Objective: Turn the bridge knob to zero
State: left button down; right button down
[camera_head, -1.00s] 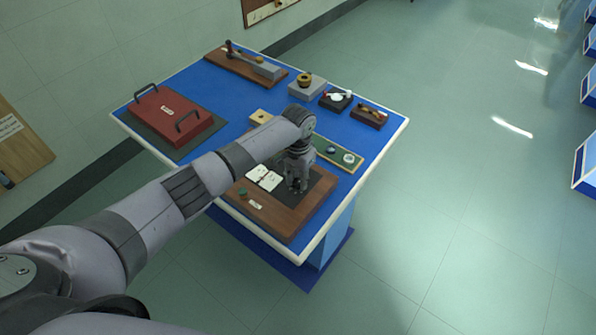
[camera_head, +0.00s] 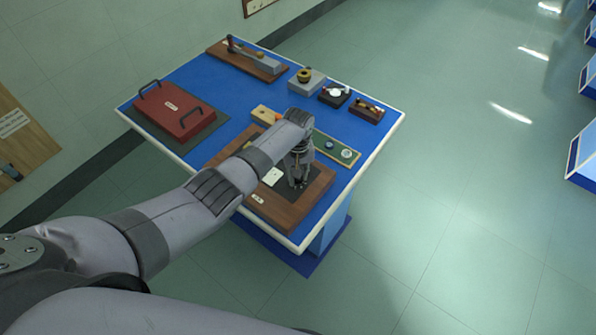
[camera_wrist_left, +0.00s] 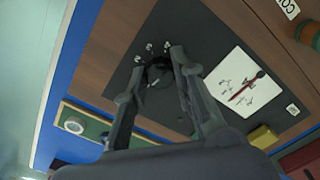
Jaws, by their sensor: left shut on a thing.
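The bridge is a brown wooden box (camera_head: 316,199) with a dark top panel, near the front corner of the blue table. A white meter face (camera_wrist_left: 245,88) with a red needle and small marks is on its panel; my arm partly covers it in the head view (camera_head: 272,177). My left gripper (camera_head: 298,184) points down at the panel. In the wrist view its fingers are shut on a dark round knob (camera_wrist_left: 158,74) with small bright studs beside it. The fingers hide part of the knob, and its pointer setting cannot be read. My right gripper is not in view.
A red case (camera_head: 174,110) with two handles is at the left of the blue table (camera_head: 228,78). A green board (camera_head: 338,150) with round parts lies close beside the bridge. Several small instruments stand along the back. Open floor is at the right.

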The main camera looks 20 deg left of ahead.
pick_arm(q)
jog(key=shift+w+r+n, duration=0.1)
jog(key=shift+n, duration=0.6)
jog(key=c, duration=1.3)
grip_release()
jog(key=shift+c, duration=0.2)
notch_tip(320, 180, up, 12)
